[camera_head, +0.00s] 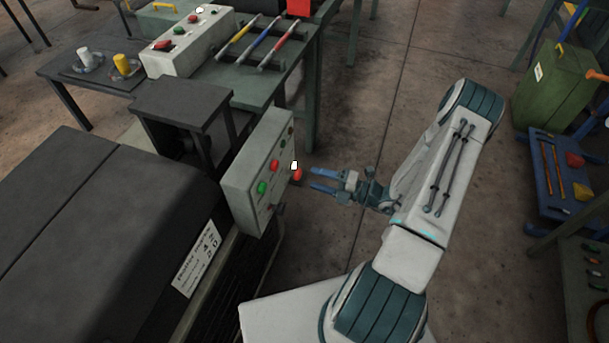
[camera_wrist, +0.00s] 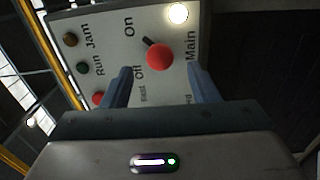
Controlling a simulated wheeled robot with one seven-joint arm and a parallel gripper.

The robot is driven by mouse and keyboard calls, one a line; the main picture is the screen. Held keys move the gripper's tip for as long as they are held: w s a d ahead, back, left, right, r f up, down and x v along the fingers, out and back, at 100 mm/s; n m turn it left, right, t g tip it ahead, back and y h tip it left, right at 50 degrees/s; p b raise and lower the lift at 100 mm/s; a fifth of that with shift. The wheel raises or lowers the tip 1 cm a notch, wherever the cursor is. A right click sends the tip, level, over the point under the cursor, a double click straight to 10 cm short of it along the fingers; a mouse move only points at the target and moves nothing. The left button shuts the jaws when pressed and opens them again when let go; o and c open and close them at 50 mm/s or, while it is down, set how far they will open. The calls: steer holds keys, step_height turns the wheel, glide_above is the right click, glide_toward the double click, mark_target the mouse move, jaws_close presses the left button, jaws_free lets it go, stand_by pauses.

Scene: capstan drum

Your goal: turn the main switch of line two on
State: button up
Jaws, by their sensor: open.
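A grey control panel (camera_head: 245,180) stands at the side of the dark machine. It carries a red switch knob (camera_head: 297,175) on its right-hand part; a white lamp (camera_head: 294,165) shows just above the knob. In the wrist view the red knob (camera_wrist: 160,57) has a black pointer (camera_wrist: 148,42) aimed up-left, nearer the "On" label than "Off". "Main" is printed beside it, and the white lamp (camera_wrist: 178,13) looks bright. My gripper (camera_head: 313,180) is open, facing the knob with a small gap. Its fingers (camera_wrist: 158,84) straddle the knob in the wrist view. I see no line number.
The panel also has a green button (camera_head: 262,188) and other small buttons. The dark machine housing (camera_head: 90,220) fills the left. Floor (camera_head: 370,110) beyond my arm is clear.

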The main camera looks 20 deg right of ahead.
steer(key=v, duration=0.7)
stand_by(0.3)
steer(key=s+a+r+n+g+h+p, duration=0.1)
steer(key=s+a+r+n+g+h, duration=0.2)
steer(key=r+n, duration=0.4)
steer(key=s+a+r+n+g, duration=0.1)
steer(key=a+r+n+g, duration=0.35)
steer(key=n, duration=0.35)
steer(key=s+a+r+n+g+h+p, duration=0.1)
steer(key=s+a+r+n+g+h, duration=0.1)
steer(key=r+n+g, duration=0.5)
steer(key=s+r+n+t+h+p, duration=0.1)
steer(key=s+r+n+t+h, duration=0.1)
steer(key=n, duration=0.5)
steer(key=s+a+r+n+t+h, duration=0.1)
steer(key=s+r+n+t+h, duration=0.1)
steer(key=r+n+h, duration=0.2)
steer(key=s+r+n+t+h+p, duration=0.1)
steer(key=s+r+n+t+h, duration=0.1)
steer(key=r+n, duration=0.6)
steer(key=shift+s+a+r+n+t+h+p, duration=0.3)
steer(key=shift+s+n+h, duration=0.25)
steer(key=shift+n+h, duration=0.4)
steer(key=shift+d, duration=0.15)
